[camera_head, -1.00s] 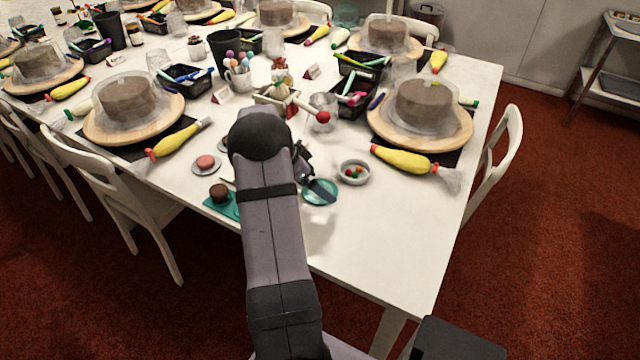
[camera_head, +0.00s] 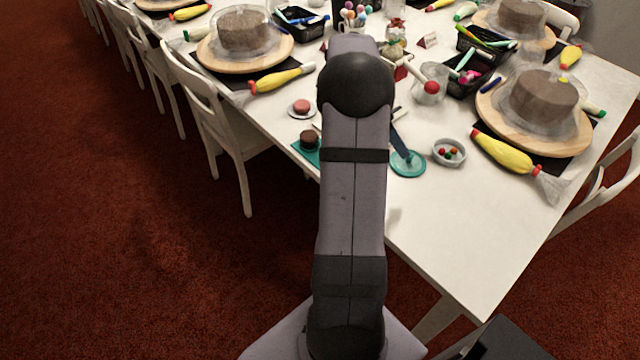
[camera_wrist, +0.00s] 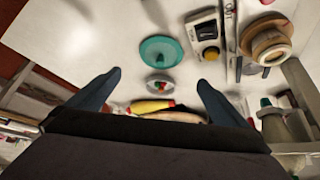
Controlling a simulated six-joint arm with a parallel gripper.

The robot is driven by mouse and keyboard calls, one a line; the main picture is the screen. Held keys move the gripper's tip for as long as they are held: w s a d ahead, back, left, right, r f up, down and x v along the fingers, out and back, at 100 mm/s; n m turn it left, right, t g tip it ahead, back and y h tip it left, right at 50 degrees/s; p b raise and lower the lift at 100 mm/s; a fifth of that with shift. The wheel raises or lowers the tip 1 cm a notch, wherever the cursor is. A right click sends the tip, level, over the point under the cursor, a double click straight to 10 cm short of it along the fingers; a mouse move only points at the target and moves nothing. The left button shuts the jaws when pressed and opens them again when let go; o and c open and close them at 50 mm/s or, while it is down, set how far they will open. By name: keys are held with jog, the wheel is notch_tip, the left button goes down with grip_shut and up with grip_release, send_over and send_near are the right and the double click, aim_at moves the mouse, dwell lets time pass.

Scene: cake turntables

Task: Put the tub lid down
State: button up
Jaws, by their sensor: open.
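The teal round tub lid (camera_head: 408,164) lies on the white table near its front edge, left of a small bowl of candies. In the wrist view the lid (camera_wrist: 158,51) shows whole, ahead of my gripper (camera_wrist: 160,78), with nothing between the two spread blue fingers touching it visibly. My gripper is open and empty. In the head view my arm hides most of the gripper; one dark blue finger (camera_head: 398,136) shows just above the lid in the picture. Its height over the lid is hard to tell.
The candy bowl (camera_head: 449,152) and a yellow piping bag (camera_head: 503,152) are to the right. A brown treat (camera_head: 309,138) on a teal mat and a pink one (camera_head: 302,106) are left of my arm. A clear jar (camera_head: 430,82) stands behind. The front right table is bare.

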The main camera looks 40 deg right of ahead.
jog(key=w+a+n, duration=0.1)
jog(key=a+n, duration=0.1)
jog(key=a, duration=0.2)
jog(key=w+a+n+t, duration=0.1)
jog(key=w+a+n, duration=0.1)
jog(key=a, duration=0.2)
jog(key=w+a+n+y, duration=0.1)
jog(key=a+n, duration=0.1)
jog(key=a, duration=0.2)
jog(key=shift+w+a+f+n+t, duration=0.2)
jog(key=shift+a+f+n+t, duration=0.1)
jog(key=shift+a+f, duration=0.1)
jog(key=s+a+f+n+y, duration=0.1)
jog(key=s+a+n, duration=0.2)
jog(key=a+n, duration=0.3)
jog(key=s+a+f+n+t+y, duration=0.1)
jog(key=a+n, duration=0.5)
jog(key=a, duration=0.9)
jog(key=s+a+f+n+y, duration=0.2)
jog(key=s+a+n, duration=0.4)
jog(key=a, duration=0.4)
jog(key=shift+a+f+t, duration=0.2)
jog(key=shift+t, duration=0.2)
notch_tip(320, 180, up, 10)
jog(key=p, duration=1)
notch_tip(320, 180, down, 20)
jog(key=b, duration=2)
jog(key=shift+f, duration=0.25)
